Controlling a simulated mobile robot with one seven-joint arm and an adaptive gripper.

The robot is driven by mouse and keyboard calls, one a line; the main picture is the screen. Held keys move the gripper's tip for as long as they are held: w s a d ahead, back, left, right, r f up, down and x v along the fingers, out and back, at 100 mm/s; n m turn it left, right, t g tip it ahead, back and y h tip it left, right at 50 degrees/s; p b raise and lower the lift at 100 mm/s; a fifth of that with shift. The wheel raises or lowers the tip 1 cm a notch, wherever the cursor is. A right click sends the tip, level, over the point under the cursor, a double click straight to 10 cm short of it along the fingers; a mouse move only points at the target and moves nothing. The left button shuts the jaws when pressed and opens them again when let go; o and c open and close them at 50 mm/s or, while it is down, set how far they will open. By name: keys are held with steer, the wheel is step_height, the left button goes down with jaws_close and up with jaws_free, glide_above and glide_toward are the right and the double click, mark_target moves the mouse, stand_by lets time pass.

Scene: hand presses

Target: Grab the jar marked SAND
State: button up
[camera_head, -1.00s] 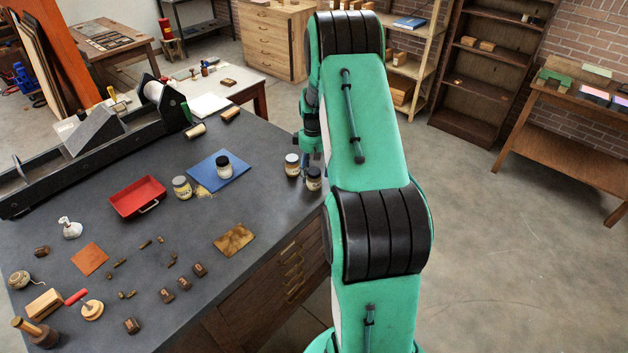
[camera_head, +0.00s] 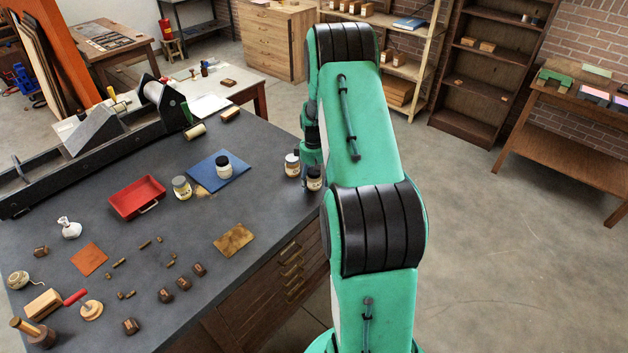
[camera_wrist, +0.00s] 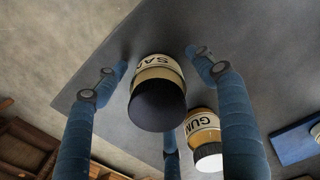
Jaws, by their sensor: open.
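The SAND jar (camera_wrist: 157,105) has a black lid and a cream label. In the wrist view it sits between the spread blue fingers of my gripper (camera_wrist: 160,64), with a gap on each side. My gripper is open and holds nothing. In the head view the jar (camera_head: 314,184) stands upright near the right edge of the dark bench, partly beside my arm. My gripper is mostly hidden behind the arm there. The GUM jar (camera_wrist: 204,135), with a white lid, is close beside the SAND jar, partly behind my right-hand finger. It also shows in the head view (camera_head: 292,169).
A red tray (camera_head: 125,202) and several small blocks lie farther left. The bench (camera_head: 262,205) is clear in front of the two jars.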

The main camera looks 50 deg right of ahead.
mark_target(314, 175)
stand_by(0.3)
steer(key=c, duration=1.5)
steer(key=shift+o, duration=0.2)
steer(key=shift+r, duration=0.2)
steer(key=shift+r, duration=0.55)
steer(key=shift+s+a+r, duration=0.15)
steer(key=shift+r, duration=0.45)
steer(key=shift+s+a+r, duration=0.1)
steer(key=shift+s+r, duration=0.05)
steer(key=shift+r, duration=0.4)
steer(key=s+a+r, duration=0.1)
steer(key=s+a, duration=0.9)
steer(key=s, duration=0.1)
steer(key=shift+s+r+p, duration=0.15)
steer(key=shift+s+p, duration=0.15)
steer(key=shift+p, duration=0.1)
